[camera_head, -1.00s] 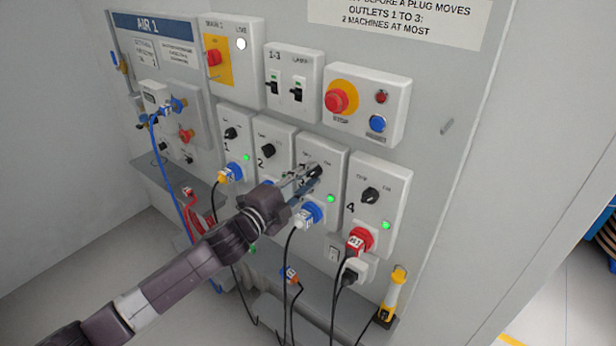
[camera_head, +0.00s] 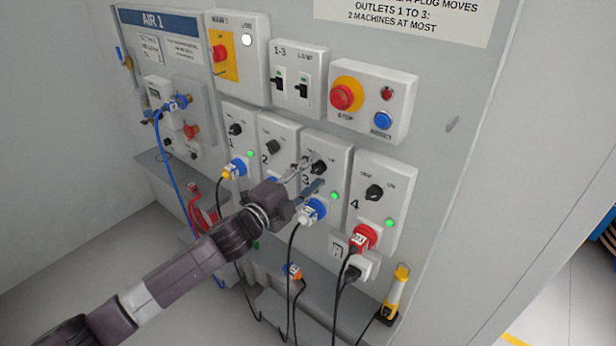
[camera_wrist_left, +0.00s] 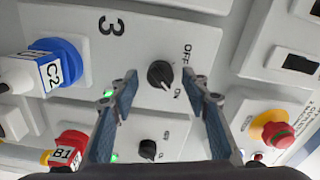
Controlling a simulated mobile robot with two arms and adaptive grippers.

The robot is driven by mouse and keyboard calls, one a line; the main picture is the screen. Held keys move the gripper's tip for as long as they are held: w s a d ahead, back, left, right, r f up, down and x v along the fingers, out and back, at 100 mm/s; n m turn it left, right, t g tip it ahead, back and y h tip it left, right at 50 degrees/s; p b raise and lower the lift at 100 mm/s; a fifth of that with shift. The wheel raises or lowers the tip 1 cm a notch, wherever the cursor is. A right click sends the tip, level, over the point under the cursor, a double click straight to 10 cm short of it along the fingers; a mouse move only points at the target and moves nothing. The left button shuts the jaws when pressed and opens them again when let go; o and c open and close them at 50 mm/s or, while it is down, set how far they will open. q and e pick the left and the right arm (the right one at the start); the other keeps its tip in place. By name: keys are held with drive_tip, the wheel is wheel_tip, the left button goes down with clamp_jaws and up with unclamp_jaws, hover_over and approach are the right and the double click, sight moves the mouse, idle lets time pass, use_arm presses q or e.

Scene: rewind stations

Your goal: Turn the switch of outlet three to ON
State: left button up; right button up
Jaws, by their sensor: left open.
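The outlet three panel (camera_head: 338,160) carries a black rotary switch (camera_head: 319,167), a lit green lamp (camera_head: 334,196) and a blue plug (camera_head: 314,210) tagged C2 in the left wrist view. In that view the black switch (camera_wrist_left: 160,74) has its pointer towards the ON mark (camera_wrist_left: 177,94), away from OFF (camera_wrist_left: 187,52). My left gripper (camera_head: 310,174) is in front of this panel. Its two fingers are spread on either side of the switch with gaps, so the gripper (camera_wrist_left: 158,86) is open and empty. My right gripper is not in view.
Outlet four (camera_head: 380,200) is at the right, with a red plug (camera_head: 364,237) and lit green lamp. Outlets one (camera_head: 237,140) and two are at the left; my arm partly covers two. The red stop button (camera_head: 342,97) sits above. Cables hang below.

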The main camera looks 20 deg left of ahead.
use_arm(q)
drive_tip(key=v, duration=1.2)
idle(0.4)
